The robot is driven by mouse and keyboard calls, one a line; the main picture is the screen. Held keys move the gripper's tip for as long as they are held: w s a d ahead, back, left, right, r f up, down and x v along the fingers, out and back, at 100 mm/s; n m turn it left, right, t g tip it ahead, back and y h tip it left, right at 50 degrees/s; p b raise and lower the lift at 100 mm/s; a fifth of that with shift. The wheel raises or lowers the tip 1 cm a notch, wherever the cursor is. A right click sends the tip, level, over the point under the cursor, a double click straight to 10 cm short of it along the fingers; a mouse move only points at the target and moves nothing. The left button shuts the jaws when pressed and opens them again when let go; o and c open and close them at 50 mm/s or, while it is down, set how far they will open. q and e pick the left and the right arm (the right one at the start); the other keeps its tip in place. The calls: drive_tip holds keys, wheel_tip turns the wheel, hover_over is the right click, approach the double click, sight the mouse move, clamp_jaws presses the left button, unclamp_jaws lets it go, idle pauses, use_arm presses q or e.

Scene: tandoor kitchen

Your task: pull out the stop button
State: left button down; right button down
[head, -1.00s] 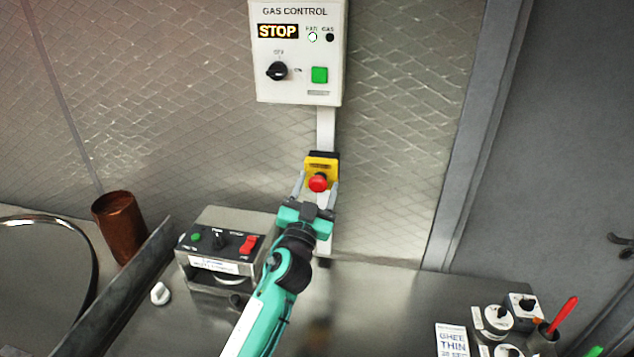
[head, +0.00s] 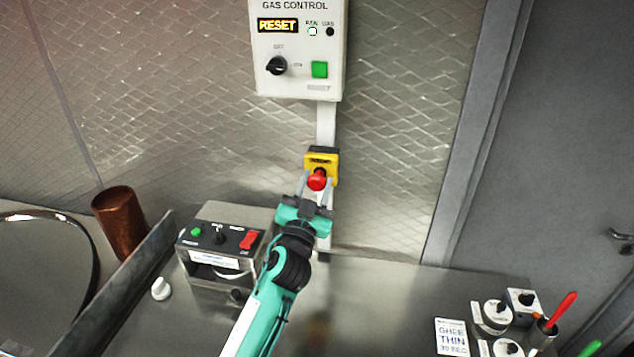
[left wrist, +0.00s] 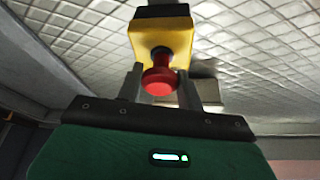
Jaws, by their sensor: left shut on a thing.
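The stop button is a red mushroom head (head: 317,180) on a yellow box (head: 322,160) fixed to the wall trunking below the gas control panel. In the left wrist view the red head (left wrist: 159,80) stands out from the yellow box (left wrist: 160,38) on a visible dark red neck. My left gripper (head: 316,190) is shut on the red head, one finger on each side of it. The gas control panel (head: 297,88) shows the word RESET on its display (head: 277,26). My right gripper is not in view.
A control box (head: 222,240) with a red switch sits on the steel counter left of my arm. A copper cup (head: 119,222) and a metal bar (head: 120,285) are further left. Several small containers stand at the lower right, near a white GHEE card (head: 452,337).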

use_arm(q)
drive_tip(key=shift+f, duration=0.15)
drive_tip(key=c, duration=0.9)
unclamp_jaws()
drive_tip(key=shift+s, duration=0.1)
drive_tip(key=shift+c, duration=0.2)
drive_tip(key=shift+s, duration=0.1)
drive_tip(key=shift+s+a+f, duration=0.15)
drive_tip(key=shift+s+f, duration=0.05)
drive_tip(key=shift+s, duration=0.1)
drive_tip(key=b+v, duration=0.5)
drive_tip(key=v, duration=0.8)
drive_tip(key=shift+r, duration=0.2)
drive_tip(key=shift+s, duration=0.1)
